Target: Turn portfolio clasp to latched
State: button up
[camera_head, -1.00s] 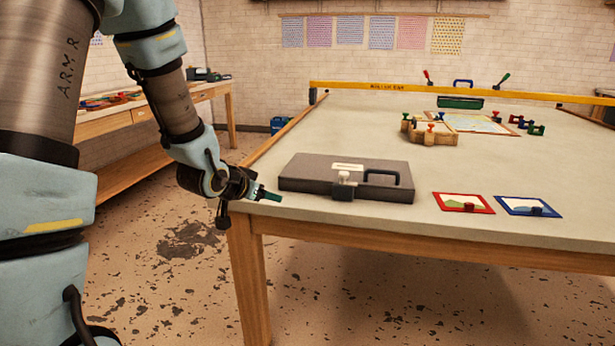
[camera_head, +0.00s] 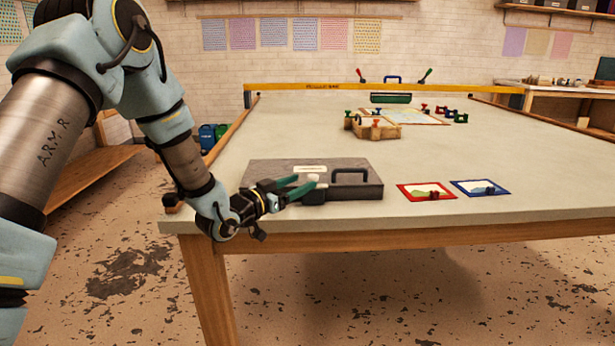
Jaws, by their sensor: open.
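The grey portfolio case (camera_head: 262,172) lies flat near the front left of the table. It has a black handle (camera_head: 351,173) at its front right and a white label on top. The pale clasp knob (camera_head: 314,178) is at the middle of its front edge, partly hidden by my fingers. My gripper (camera_head: 306,184) comes in from the left, low along the case's front. Its green fingers are apart, with their tips at the clasp. I cannot tell whether they touch it, or how the clasp is turned.
A red-framed card (camera_head: 427,192) and a blue-framed card (camera_head: 480,188) lie to the right of the case. A wooden block with coloured knobs (camera_head: 378,132) stands farther back beside a map-like board. A yellow rail (camera_head: 320,88) crosses the far end.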

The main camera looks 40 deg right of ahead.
aim_at(309, 179)
jog(key=shift+w+d+p, duration=0.2)
jog(key=shift+d+p, duration=0.1)
jog(key=shift+d, duration=1.8)
jog(key=shift+c, duration=0.2)
grip_shut()
